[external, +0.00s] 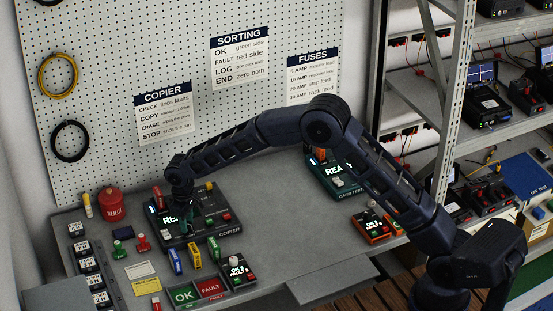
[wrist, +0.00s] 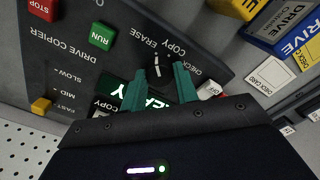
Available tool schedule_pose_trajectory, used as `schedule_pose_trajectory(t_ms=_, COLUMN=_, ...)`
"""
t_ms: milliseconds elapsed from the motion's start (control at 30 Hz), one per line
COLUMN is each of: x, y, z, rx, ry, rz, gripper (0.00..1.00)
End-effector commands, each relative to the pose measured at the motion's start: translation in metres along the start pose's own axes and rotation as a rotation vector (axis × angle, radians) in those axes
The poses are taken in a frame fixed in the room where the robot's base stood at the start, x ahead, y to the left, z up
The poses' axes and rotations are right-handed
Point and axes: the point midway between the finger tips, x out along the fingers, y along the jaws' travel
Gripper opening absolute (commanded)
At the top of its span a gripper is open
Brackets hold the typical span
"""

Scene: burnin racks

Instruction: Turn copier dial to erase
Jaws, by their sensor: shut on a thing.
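The copier (external: 205,225) is a dark box on the bench, left of centre in the external view. In the wrist view its panel (wrist: 75,50) fills the upper left. The copier dial (wrist: 160,66) is a black knob with a white mark, among the labels ERASE, COPY, CHECK and OFF. I cannot tell for sure which label the mark points to. My gripper (wrist: 162,72) has its two teal fingers on either side of the dial, shut on it. In the external view my gripper (external: 184,200) reaches down onto the copier's left part. The fingers partly cover the lit green display (wrist: 118,88).
On the panel are a green RUN button (wrist: 102,36), a red STOP button (wrist: 43,8) and a yellow speed slider (wrist: 41,106). Blue and yellow drives (external: 185,259) stand in front of the copier. A red reject pot (external: 111,203) stands left. The card tester (external: 340,180) is right.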

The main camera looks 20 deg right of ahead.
Motion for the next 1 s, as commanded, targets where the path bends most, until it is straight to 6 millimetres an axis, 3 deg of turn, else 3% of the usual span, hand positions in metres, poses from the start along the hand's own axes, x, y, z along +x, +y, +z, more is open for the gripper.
schedule_pose_trajectory(t_ms=533, x=-0.0003, y=0.0003, z=-0.0001, rx=0.11, ry=0.0, rz=0.001, gripper=0.07)
schedule_pose_trajectory(t_ms=567, x=-0.0003, y=0.0003, z=-0.0001, rx=0.11, ry=0.0, rz=0.001, gripper=0.32)
schedule_pose_trajectory(t_ms=667, x=-0.0003, y=0.0003, z=-0.0001, rx=0.109, ry=0.0, rz=0.001, gripper=0.52)
schedule_pose_trajectory(t_ms=1000, x=-0.0026, y=0.0001, z=-0.0002, rx=0.109, ry=0.001, rz=0.0, gripper=0.52)
